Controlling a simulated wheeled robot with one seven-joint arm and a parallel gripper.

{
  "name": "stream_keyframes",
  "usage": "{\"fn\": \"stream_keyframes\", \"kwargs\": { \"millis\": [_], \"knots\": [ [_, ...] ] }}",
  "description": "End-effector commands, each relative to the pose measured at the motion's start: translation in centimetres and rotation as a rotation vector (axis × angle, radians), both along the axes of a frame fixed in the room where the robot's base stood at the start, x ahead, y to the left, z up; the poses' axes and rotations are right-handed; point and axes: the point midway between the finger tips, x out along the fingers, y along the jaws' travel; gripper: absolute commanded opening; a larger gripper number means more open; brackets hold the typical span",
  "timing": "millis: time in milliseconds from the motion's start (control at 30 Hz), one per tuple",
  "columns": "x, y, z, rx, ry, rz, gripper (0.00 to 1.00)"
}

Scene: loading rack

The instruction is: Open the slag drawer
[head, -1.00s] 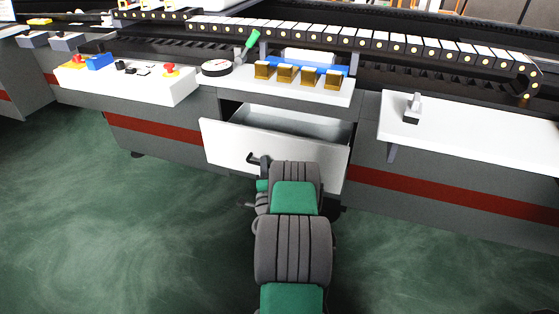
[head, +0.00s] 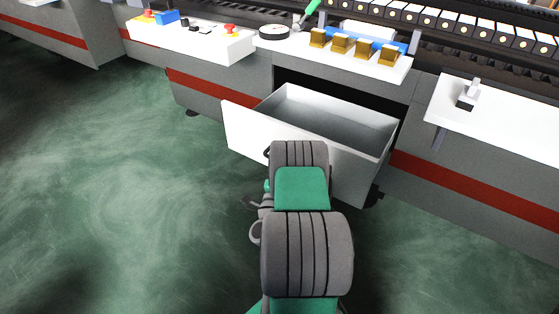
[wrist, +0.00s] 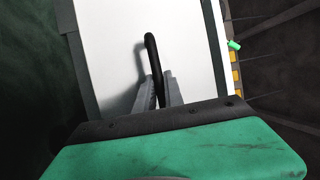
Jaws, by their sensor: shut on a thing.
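The slag drawer (head: 244,132) is a white-fronted drawer with a grey interior, pulled well out of the dark machine cabinet. Its inside looks empty. In the wrist view its white front (wrist: 105,45) fills the middle, with a black bar handle (wrist: 152,60) standing out from it. My gripper (wrist: 160,93) has its two grey fingers on either side of the lower part of the handle and is shut on it. In the head view my arm covers the gripper and most of the handle.
A white control panel (head: 190,40) with red and blue buttons is at upper left. Above the drawer is a shelf with a dial (head: 274,32) and several brass blocks (head: 340,44). A white side shelf (head: 500,120) juts out at right. Green floor (head: 120,180) is clear at left.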

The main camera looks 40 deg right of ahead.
Motion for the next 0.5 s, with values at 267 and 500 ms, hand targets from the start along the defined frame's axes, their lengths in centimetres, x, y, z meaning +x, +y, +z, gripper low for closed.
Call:
{"fn": "stream_keyframes", "kwargs": {
  "millis": [267, 500],
  "knots": [
    [-0.11, -0.04, -0.1, 0.001, 0.002, -0.002, 0.0],
    [-0.05, -0.04, -0.06, 0.0, 0.001, -0.001, 0.31]
  ]
}}
